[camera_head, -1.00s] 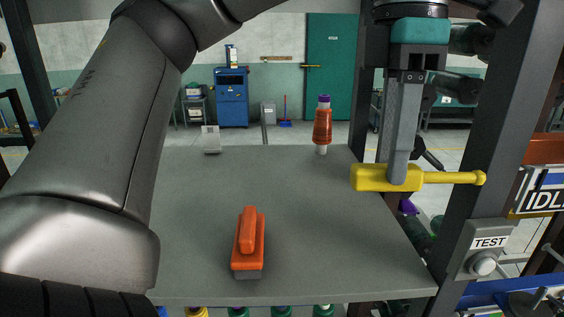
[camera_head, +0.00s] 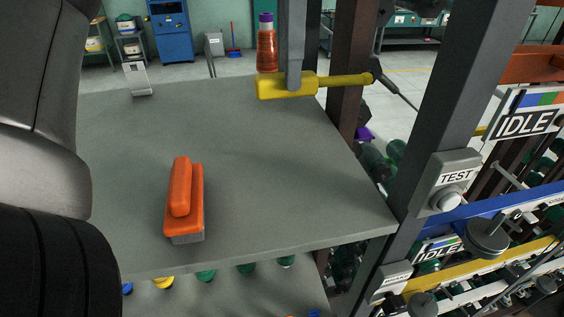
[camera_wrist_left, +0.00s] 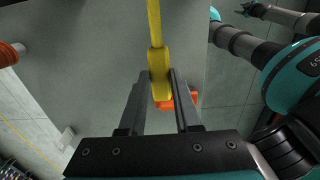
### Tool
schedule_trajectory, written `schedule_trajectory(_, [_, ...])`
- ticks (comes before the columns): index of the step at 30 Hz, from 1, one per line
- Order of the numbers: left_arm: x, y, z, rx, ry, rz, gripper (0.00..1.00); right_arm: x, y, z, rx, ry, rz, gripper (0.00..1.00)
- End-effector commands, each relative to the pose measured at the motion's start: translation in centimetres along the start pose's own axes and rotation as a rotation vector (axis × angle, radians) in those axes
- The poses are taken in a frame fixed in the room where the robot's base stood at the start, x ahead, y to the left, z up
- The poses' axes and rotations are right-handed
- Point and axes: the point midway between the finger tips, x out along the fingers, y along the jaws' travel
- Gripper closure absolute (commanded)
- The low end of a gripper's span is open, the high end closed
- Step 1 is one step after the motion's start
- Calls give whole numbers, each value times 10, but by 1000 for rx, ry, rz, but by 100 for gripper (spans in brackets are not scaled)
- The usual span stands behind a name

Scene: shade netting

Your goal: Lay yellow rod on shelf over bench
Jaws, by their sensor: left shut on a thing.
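My left gripper (camera_head: 293,82) comes down from above and is shut on the thick block end of the yellow rod (camera_head: 346,81). The rod lies roughly level over the far right corner of the grey shelf (camera_head: 260,190), its thin knobbed end pointing right past the edge. I cannot tell how large the gap to the shelf is. In the left wrist view the rod (camera_wrist_left: 154,24) sits between both fingertips (camera_wrist_left: 160,90). The bench (camera_head: 228,296) shows in part below the shelf's front edge.
An orange-topped block (camera_head: 184,202) lies on the shelf's near left. An orange bottle (camera_head: 267,48) with a purple cap stands behind the rod. A grey holder (camera_head: 137,79) is at the far left. A dark upright post (camera_head: 457,110) with a TEST box stands right. The shelf's middle is clear.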

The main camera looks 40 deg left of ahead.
Motion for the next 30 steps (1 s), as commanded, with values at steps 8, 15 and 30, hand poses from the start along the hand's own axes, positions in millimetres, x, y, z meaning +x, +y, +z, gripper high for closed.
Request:
schedule_trajectory(8, [65,0,0,0,2,-4,100,32,0,-4,0,10,1,50])
schedule_trajectory(15, [96,0,0,-2,0,0,100,39,-5,-6,3,14,-5,50])
schedule_trajectory(30, [145,0,0,-1,-2,0,100,36,-8,-8,5,16,-9,50])
